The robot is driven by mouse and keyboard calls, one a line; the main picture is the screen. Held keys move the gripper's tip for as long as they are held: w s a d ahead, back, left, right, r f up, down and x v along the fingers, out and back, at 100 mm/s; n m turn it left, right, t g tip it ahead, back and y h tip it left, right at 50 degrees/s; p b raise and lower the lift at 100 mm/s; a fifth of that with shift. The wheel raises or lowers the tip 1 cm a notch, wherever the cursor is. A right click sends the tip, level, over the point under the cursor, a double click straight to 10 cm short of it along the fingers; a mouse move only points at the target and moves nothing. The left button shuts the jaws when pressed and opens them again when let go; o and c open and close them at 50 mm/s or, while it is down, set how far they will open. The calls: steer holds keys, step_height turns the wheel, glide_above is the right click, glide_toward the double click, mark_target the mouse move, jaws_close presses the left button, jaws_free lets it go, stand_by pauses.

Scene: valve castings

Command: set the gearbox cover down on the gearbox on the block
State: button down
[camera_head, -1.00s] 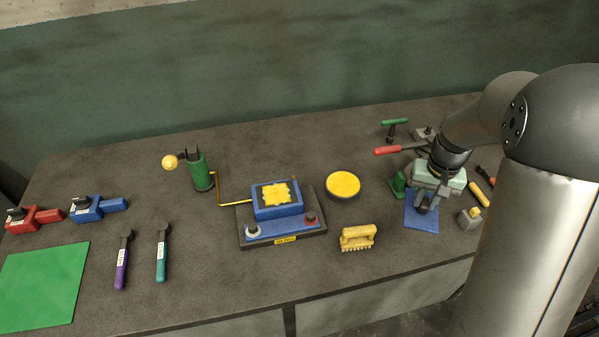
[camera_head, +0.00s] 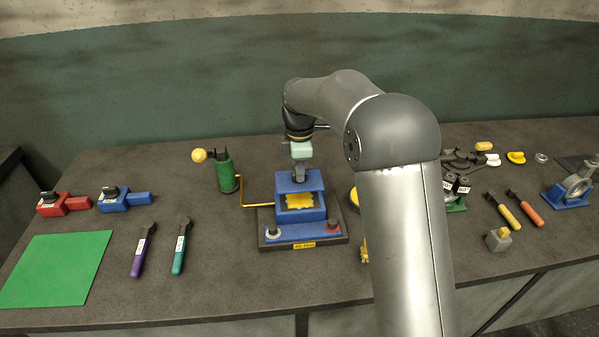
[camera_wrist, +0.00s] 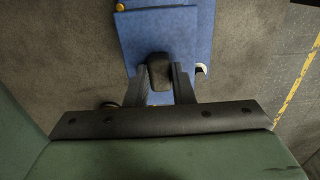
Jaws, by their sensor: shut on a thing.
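The gearbox cover (camera_head: 286,182) is a blue plate with a dark knob on top. My gripper (camera_head: 299,172) is shut on the knob and holds the cover above the gearbox. The gearbox (camera_head: 300,216) is an open blue box with yellow parts inside, standing on the dark block (camera_head: 340,243) with its blue front strip. The yellow inside shows below the cover's front edge, so a gap is left; its height is hard to tell. In the wrist view the knob (camera_wrist: 160,72) sits between my fingers, and the cover (camera_wrist: 155,30) hides most of what lies beneath.
A green cylinder (camera_head: 225,172) with a yellow ball stands left of the block, joined to it by a yellow pipe (camera_head: 244,198). A yellow round dish and a yellow brush are partly hidden behind my arm. Purple (camera_head: 138,256) and teal (camera_head: 180,252) handled tools lie left.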

steer(key=shift+d+r, duration=0.1)
stand_by(0.3)
steer(key=shift+f+b, duration=1.75)
steer(key=shift+f, duration=1.55)
steer(key=shift+f, duration=0.25)
steer(key=c, duration=1.2)
jaws_free()
steer(key=shift+o, duration=0.2)
step_height(320, 180, up, 18)
steer(key=b, duration=0.1)
steer(key=shift+f, duration=0.25)
